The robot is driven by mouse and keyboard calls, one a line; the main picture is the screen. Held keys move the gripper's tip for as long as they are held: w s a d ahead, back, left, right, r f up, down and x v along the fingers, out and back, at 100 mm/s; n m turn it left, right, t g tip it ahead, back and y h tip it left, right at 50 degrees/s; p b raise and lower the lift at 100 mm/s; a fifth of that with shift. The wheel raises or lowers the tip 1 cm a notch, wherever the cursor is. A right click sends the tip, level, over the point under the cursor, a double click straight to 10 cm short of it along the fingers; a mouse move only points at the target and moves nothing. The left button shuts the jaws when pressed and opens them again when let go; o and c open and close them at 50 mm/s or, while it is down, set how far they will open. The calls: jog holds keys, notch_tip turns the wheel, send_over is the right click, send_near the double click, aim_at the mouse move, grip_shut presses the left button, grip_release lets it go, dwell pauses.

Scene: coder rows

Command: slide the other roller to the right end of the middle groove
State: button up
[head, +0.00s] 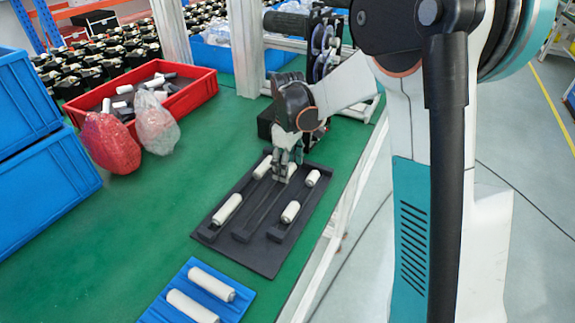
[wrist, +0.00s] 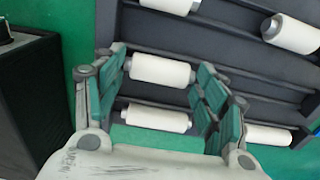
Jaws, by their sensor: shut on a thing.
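A black grooved tray (head: 262,262) lies on the green bench in the head view. My gripper (head: 284,168) is low over its far part. In the wrist view my gripper (wrist: 165,72) is shut on a white roller (wrist: 160,71) in the middle groove, one finger at each end of it. This is the only roller I see in that groove. One outer groove holds two rollers (head: 227,209) (head: 262,167), and the other holds two more (head: 290,212) (head: 312,178). In the head view my fingers partly hide the held roller.
A blue tray (head: 240,306) with two rollers stands in front of the black tray. A red bin (head: 205,90) of parts, a red bag (head: 108,143) and a clear bag (head: 155,125) are behind left. Blue crates (head: 45,185) stand at left. A dark box (wrist: 30,100) stands close beside my gripper.

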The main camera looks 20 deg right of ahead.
aim_at(291, 165)
jog(key=shift+w+d+r, duration=0.2)
jog(key=shift+w+d, duration=0.3)
jog(key=shift+w, duration=0.05)
jog(key=shift+c, duration=0.4)
jog(key=o, duration=1)
jog(key=shift+d, duration=0.1)
jog(key=shift+o, duration=0.8)
jog(key=shift+w+d+f, duration=0.15)
jog(key=shift+w+d, duration=0.05)
jog(key=shift+d, duration=0.05)
jog(key=shift+s+a, duration=0.15)
jog(key=shift+a, duration=0.1)
jog(key=shift+r, duration=0.55)
notch_tip(291, 165, up, 11)
